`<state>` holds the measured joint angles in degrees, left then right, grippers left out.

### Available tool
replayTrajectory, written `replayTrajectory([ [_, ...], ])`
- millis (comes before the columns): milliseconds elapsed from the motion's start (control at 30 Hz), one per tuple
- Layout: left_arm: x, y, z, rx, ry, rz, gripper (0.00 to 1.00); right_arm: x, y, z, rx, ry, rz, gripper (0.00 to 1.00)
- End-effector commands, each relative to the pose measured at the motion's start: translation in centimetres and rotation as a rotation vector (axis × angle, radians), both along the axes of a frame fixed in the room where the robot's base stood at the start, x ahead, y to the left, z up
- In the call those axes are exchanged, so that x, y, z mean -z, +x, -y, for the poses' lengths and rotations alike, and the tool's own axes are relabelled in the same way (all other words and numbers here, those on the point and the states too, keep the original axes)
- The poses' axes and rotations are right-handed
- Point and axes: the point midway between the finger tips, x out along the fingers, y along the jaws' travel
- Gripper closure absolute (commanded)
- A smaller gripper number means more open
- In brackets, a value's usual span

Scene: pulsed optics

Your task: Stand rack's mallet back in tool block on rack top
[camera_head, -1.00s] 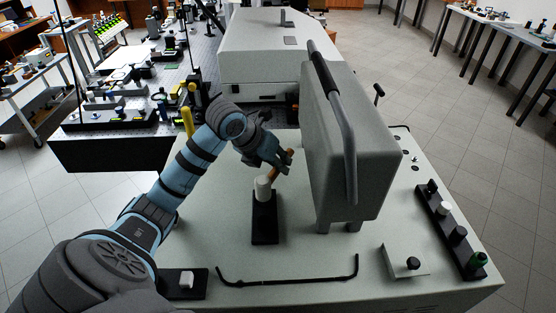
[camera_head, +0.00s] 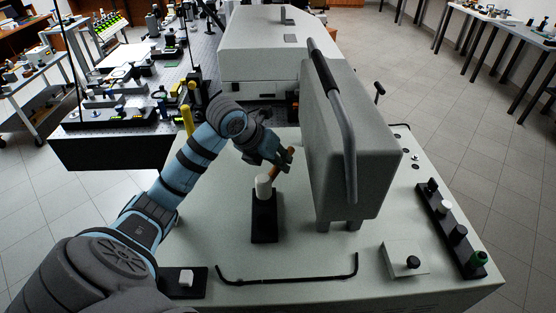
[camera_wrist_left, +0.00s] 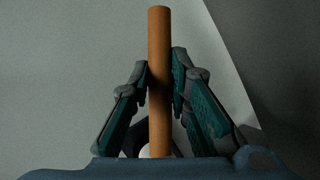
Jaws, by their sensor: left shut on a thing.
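The mallet's brown wooden handle (camera_head: 283,163) is held tilted in my left gripper (camera_head: 281,160). In the left wrist view, the handle (camera_wrist_left: 159,75) runs up between the two fingers (camera_wrist_left: 160,85), which are closed on it from both sides. A white cylinder (camera_head: 263,187), apparently the mallet's head, shows at the handle's lower end, above a black block (camera_head: 264,225) on the rack top. I cannot tell whether the cylinder touches the block. My right gripper is not in view.
A large grey case (camera_head: 345,140) with a dark-topped handle stands close to the right of my left gripper. The pale rack top (camera_head: 330,245) has a thin black bar (camera_head: 288,282) at its front. A black strip with several knobs (camera_head: 458,235) lies at right.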

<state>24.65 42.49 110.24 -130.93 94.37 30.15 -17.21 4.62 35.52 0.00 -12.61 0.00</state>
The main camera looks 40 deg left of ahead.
Motion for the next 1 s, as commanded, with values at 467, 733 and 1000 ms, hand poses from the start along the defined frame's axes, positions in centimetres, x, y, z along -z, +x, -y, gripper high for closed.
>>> replayTrajectory([
  [467,0.3,0.0,0.0,0.0,0.0,0.001,1.0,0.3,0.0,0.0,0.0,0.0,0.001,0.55],
  [733,1.0,0.0,0.0,0.0,0.0,0.001,1.0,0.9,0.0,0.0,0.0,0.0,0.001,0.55],
  [1000,1.3,0.0,0.0,0.0,0.0,0.001,1.0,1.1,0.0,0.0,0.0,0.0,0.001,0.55],
])
